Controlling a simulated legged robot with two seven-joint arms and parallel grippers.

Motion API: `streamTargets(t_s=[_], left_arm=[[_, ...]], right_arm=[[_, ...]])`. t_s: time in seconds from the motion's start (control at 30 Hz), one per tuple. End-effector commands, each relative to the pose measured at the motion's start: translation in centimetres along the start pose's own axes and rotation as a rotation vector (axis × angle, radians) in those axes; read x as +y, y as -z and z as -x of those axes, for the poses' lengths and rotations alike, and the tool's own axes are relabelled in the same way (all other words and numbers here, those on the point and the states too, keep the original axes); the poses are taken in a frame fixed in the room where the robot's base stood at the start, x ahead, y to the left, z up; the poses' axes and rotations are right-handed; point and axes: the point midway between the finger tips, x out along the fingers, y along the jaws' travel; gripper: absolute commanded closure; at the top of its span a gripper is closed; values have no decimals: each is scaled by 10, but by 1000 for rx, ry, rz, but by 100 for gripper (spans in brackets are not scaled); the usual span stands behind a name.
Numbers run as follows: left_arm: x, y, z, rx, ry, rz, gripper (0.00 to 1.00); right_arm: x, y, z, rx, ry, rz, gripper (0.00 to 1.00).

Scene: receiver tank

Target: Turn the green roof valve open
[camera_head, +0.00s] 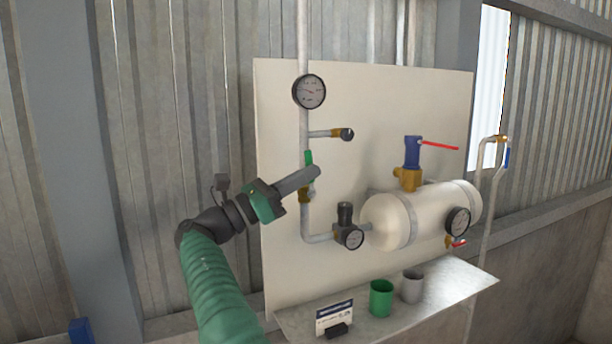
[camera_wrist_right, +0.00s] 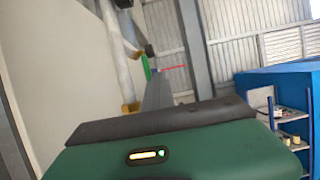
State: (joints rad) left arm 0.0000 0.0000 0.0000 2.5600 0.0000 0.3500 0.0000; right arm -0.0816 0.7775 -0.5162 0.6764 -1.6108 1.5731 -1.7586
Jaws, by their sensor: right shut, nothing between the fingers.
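The green valve handle (camera_head: 309,157) stands upright on the vertical pipe at the left of the cream panel. Its brass valve body (camera_head: 305,196) is just below. My right gripper (camera_head: 316,173) is shut and empty, and its fingertips overlap the pipe between handle and body; I cannot tell whether they touch. The fingers hide part of the valve. In the right wrist view the green handle (camera_wrist_right: 145,69) shows beside the far end of my shut fingers (camera_wrist_right: 157,88), with the brass body (camera_wrist_right: 130,107) lower to the left. My left gripper is not in view.
A gauge (camera_head: 309,92) and a side tap (camera_head: 344,134) sit above the valve. A regulator (camera_head: 348,233), a white tank (camera_head: 400,222) and a red-lever valve (camera_head: 410,165) are to the right. A shelf (camera_head: 451,285) below holds a green cup (camera_head: 381,298) and a grey cup (camera_head: 412,286).

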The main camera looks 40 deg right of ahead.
Motion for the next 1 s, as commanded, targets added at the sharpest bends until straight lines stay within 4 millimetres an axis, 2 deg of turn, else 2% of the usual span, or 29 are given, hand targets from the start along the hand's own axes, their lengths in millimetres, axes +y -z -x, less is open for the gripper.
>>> streamTargets(t_s=[0.73, 0.87, 1.0], left_arm=[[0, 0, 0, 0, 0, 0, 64], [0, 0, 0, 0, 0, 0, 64], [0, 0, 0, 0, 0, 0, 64]], right_arm=[[4, -1, 2, -4, -16, -1, 100], [4, -1, 2, -3, -16, -1, 85], [3, -1, 1, -3, -11, -1, 84]])
